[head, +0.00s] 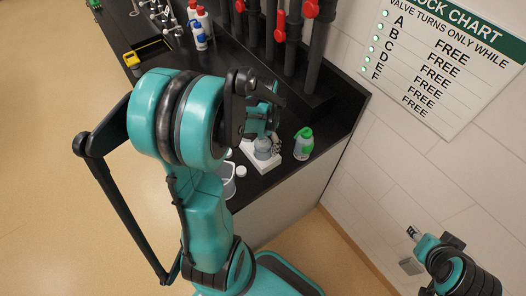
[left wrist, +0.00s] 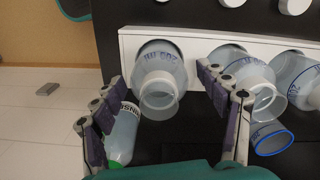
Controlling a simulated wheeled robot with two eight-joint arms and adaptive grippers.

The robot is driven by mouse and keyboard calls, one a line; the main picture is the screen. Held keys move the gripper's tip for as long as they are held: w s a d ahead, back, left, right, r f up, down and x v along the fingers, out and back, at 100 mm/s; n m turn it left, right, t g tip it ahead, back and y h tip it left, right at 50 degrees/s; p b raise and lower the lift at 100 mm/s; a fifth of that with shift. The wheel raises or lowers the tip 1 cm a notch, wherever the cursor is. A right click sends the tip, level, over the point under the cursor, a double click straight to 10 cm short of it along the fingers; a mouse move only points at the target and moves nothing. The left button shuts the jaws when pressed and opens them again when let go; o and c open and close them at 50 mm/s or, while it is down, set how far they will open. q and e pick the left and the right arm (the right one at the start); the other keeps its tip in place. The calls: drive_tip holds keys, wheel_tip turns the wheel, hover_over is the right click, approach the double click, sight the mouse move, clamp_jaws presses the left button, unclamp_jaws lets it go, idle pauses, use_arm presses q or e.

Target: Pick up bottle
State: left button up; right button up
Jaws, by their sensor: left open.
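In the left wrist view a translucent bottle (left wrist: 160,65) with blue print stands in a white rack (left wrist: 200,35), its open mouth toward the camera. My left gripper (left wrist: 165,108) is open, with one finger on each side of this bottle; contact is not clear. More clear bottles (left wrist: 235,62) sit in the rack to the right. In the head view my left gripper (head: 262,120) is above a bottle (head: 263,150) in the rack, partly hidden by my arm. My right gripper (head: 411,248) is at the lower right, away from the bench; its jaws are unclear.
A green-capped bottle (head: 304,145) stands right of the rack; in the wrist view it shows beside the left finger (left wrist: 122,135). A clear container (head: 228,180) and a white cap (head: 241,171) are near the bench's front. Pipes with red valves (head: 311,9) stand behind.

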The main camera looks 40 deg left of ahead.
use_arm(q)
drive_tip(key=shift+f, duration=0.4)
drive_tip(key=shift+c, duration=0.7)
drive_tip(key=c, duration=1.1)
drive_tip(key=shift+r, duration=0.15)
